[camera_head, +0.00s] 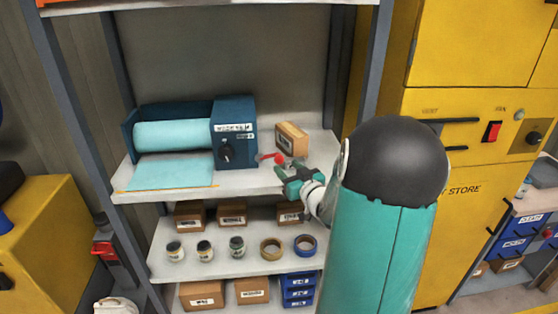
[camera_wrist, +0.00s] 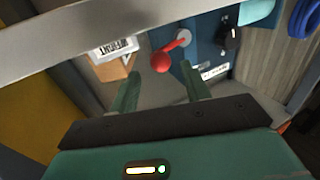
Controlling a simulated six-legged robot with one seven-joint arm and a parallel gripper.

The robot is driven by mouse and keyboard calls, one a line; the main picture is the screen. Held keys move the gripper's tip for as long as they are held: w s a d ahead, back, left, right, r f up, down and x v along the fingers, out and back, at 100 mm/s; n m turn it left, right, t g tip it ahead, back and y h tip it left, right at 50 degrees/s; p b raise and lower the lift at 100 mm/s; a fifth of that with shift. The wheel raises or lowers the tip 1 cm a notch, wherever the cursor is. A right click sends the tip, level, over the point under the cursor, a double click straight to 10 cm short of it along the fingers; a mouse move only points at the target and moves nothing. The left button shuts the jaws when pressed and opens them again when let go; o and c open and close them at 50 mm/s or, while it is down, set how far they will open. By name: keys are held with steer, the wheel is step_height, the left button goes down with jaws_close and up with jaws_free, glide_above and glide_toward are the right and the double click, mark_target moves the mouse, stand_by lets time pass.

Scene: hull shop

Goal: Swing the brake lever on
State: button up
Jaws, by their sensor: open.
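The brake lever (camera_head: 271,157) is a red arm on the right side of a blue winding machine (camera_head: 234,133) on the upper shelf. In the wrist view the lever shows a red ball knob (camera_wrist: 161,63) and a short red arm running to a round grey pivot (camera_wrist: 183,38) on the blue housing. My gripper (camera_head: 290,177) is at the shelf's front edge, just right of and in front of the lever. In the wrist view my gripper (camera_wrist: 158,88) is open and empty, and the knob lies ahead of the gap between its fingers, apart from them.
A cardboard box (camera_head: 291,139) stands behind the lever on the same shelf (camera_head: 240,180). A pale blue roll (camera_head: 172,135) is left of the housing. The lower shelf holds jars (camera_head: 205,250) and tape rolls (camera_head: 271,248). A yellow cabinet (camera_head: 470,170) stands at right.

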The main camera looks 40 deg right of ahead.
mark_target(281, 162)
steer(key=x, duration=0.6)
steer(key=shift+a, duration=0.1)
steer(key=shift+s, duration=0.1)
jaws_close()
